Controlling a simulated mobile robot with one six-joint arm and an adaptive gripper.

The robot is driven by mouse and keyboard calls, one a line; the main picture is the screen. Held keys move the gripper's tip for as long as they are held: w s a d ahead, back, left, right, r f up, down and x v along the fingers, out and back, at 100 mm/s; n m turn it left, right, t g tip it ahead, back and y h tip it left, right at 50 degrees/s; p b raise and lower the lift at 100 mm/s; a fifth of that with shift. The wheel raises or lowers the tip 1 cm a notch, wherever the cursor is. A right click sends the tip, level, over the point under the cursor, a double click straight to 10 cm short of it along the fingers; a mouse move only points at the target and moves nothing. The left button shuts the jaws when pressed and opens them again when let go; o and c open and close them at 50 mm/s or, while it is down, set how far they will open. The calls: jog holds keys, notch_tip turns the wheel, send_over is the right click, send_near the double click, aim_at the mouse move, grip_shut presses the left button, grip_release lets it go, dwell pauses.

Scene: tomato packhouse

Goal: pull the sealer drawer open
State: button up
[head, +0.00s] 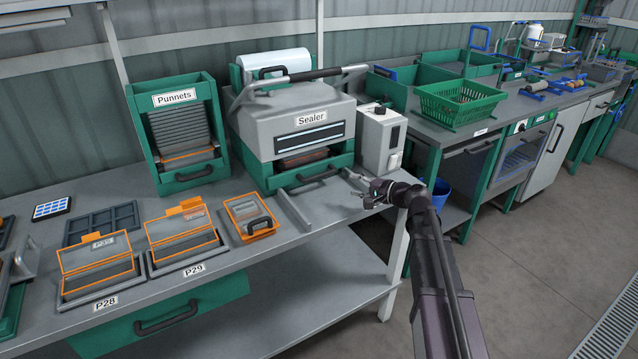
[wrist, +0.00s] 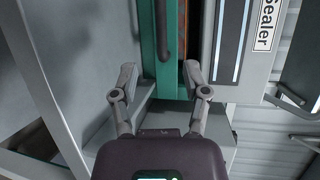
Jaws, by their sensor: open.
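The grey sealer (head: 300,112) stands on the bench with a raised bar handle on top. Its green drawer (head: 283,181) is low at the front, with a dark bar handle (head: 318,174). The drawer looks pushed in, with a reddish-brown tray (head: 303,157) showing above its front. My gripper (head: 356,184) is open and empty, just right of the drawer's right end. In the wrist view, turned sideways, the handle (wrist: 166,32) lies beyond my open fingers (wrist: 159,78), apart from them. The green drawer front (wrist: 149,45) is behind it.
Two rails (head: 292,211) run forward on the bench from the sealer. A grey box (head: 381,140) stands close at the sealer's right. An orange punnet tray (head: 250,217) with a dark handle lies left of the rails. The bench's front edge is near my gripper.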

aim_at(321, 177)
dwell(0.4)
jog(key=b+x, duration=0.2)
jog(key=x, duration=1.2)
jog(key=shift+r, duration=0.1)
grip_shut()
